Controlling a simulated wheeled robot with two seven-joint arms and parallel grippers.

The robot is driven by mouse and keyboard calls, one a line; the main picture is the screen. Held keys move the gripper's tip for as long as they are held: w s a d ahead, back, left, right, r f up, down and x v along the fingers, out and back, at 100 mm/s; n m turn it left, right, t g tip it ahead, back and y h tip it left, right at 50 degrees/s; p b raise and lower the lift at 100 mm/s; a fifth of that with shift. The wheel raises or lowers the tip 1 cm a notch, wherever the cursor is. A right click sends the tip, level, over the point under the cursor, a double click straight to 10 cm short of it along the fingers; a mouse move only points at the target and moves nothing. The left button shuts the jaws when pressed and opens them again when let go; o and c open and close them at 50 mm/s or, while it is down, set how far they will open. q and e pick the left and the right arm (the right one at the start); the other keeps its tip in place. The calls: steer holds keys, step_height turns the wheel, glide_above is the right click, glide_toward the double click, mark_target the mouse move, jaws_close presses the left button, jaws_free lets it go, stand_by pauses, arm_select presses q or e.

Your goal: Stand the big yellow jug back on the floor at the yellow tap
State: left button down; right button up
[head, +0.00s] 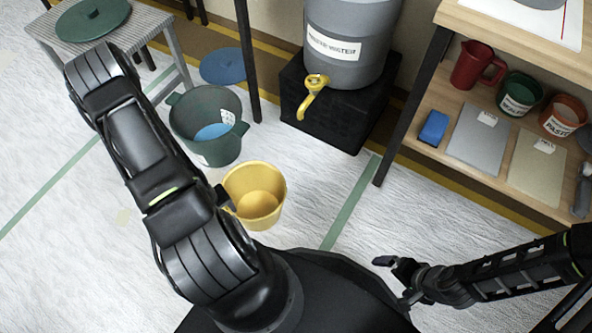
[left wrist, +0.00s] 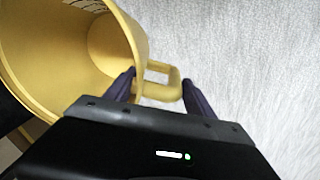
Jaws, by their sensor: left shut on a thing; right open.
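The big yellow jug (head: 256,196) is in the middle of the head view, its open mouth facing up toward the camera; it looks empty. My left gripper is mostly hidden behind my left arm in the head view. In the left wrist view my left gripper (left wrist: 160,88) is shut on the handle of the yellow jug (left wrist: 75,60). I cannot tell whether the jug's base touches the floor. The yellow tap (head: 314,88) is on the grey water barrel (head: 350,60), beyond the jug and to its right. My right gripper (head: 395,280) is open and empty at the lower right.
A black stand (head: 335,122) holds the barrel. A green bucket (head: 206,150) with something blue inside stands left of the jug. A blue lid (head: 223,66) lies behind. A wooden shelf (head: 480,160) is at the right. Floor between jug and stand is clear, with a green line (head: 350,205).

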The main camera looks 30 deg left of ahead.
mark_target(258, 169)
arm_select(q)
steer(key=shift+a, duration=0.1)
steer(key=w+b, duration=0.1)
steer(key=w, duration=0.5)
steer(key=w+b, duration=0.1)
steer(key=w, duration=0.6)
steer(key=w+b, duration=0.1)
steer(key=w, duration=0.6)
steer(key=shift+a+b, duration=0.25)
steer(key=shift+b, duration=0.15)
steer(key=shift+s+f+b, duration=0.2)
steer(key=shift+f+b, duration=0.2)
steer(key=shift+f, duration=0.6)
